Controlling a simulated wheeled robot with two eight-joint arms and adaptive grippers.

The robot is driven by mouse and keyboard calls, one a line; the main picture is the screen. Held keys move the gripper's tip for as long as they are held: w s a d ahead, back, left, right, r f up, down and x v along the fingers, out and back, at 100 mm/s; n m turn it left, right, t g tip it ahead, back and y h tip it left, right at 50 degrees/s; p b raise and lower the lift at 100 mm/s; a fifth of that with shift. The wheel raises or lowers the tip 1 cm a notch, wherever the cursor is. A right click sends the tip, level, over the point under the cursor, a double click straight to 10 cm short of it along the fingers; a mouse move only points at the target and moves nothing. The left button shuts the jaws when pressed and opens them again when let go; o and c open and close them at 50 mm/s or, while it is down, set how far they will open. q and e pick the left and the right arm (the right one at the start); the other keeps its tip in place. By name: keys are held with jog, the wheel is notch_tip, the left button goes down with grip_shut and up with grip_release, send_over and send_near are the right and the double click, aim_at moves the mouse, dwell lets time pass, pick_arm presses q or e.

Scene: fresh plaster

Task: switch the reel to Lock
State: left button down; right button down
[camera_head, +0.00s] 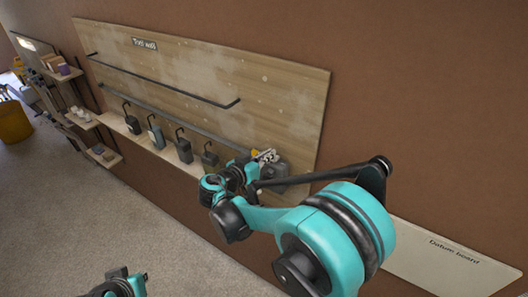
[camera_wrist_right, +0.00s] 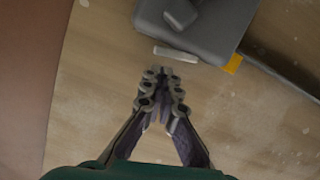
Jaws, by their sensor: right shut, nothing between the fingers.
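The grey housing I take for the reel (camera_head: 277,174) is on the wooden tool wall at its lower right, partly hidden by my right arm. In the right wrist view the grey housing (camera_wrist_right: 215,32) fills the top, with a raised grey block (camera_wrist_right: 180,13) on its face. A white strip (camera_wrist_right: 175,54) lies along its near edge and a yellow mark (camera_wrist_right: 233,64) at its corner. My right gripper (camera_wrist_right: 160,72) is shut and empty, its tips just short of the white strip. In the head view the right gripper (camera_head: 266,156) overlaps the housing. No lettering on it is readable.
Several grey units with hooks (camera_head: 155,133) stand in a row left of the reel. Dark rails (camera_head: 165,78) cross the tool wall (camera_head: 290,90). A board labelled Datum board (camera_head: 430,255) is at lower right. Shelves (camera_head: 75,120) are at far left. The floor is open.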

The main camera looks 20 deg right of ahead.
jog(key=shift+f, duration=0.4)
